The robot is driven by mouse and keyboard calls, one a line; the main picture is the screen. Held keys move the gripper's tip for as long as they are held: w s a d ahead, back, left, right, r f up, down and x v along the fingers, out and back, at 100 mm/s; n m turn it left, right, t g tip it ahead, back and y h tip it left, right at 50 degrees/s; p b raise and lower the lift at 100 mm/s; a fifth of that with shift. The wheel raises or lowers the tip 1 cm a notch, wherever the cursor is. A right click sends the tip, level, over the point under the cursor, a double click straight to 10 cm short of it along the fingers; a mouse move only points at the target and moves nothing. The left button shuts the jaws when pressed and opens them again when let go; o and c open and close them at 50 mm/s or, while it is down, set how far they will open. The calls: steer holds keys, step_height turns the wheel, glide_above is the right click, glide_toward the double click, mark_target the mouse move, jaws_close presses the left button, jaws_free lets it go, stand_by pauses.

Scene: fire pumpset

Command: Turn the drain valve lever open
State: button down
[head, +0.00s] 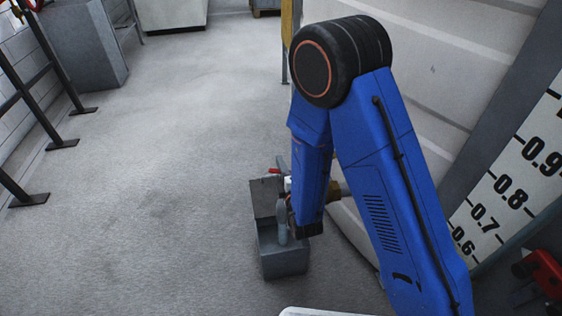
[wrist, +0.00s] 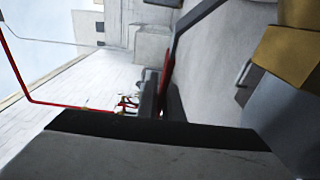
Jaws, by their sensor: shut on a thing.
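The drain valve's red lever (head: 281,164) shows as a small red piece above the grey drain box in the head view. In the wrist view the red lever (wrist: 166,66) is a thin upright strip at the fingertips. My gripper (wrist: 160,92) is shut on the lever, its two dark fingers close on either side. In the head view my blue arm reaches down to the valve and hides most of the gripper. The valve body is mostly hidden, so the lever's exact angle is unclear.
A grey open drain box (head: 283,265) stands on the floor under the valve. A white ribbed tank wall (head: 430,70) and a level scale (head: 510,185) are close on the right. The floor (head: 150,180) to the left is clear, with dark railings (head: 40,110) beyond.

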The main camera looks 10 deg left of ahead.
steer(key=shift+s+n+y, duration=0.3)
steer(key=shift+s+y, duration=0.1)
steer(key=shift+s, duration=0.1)
steer(key=c, duration=1.9)
jaws_free()
steer(key=shift+a, duration=0.1)
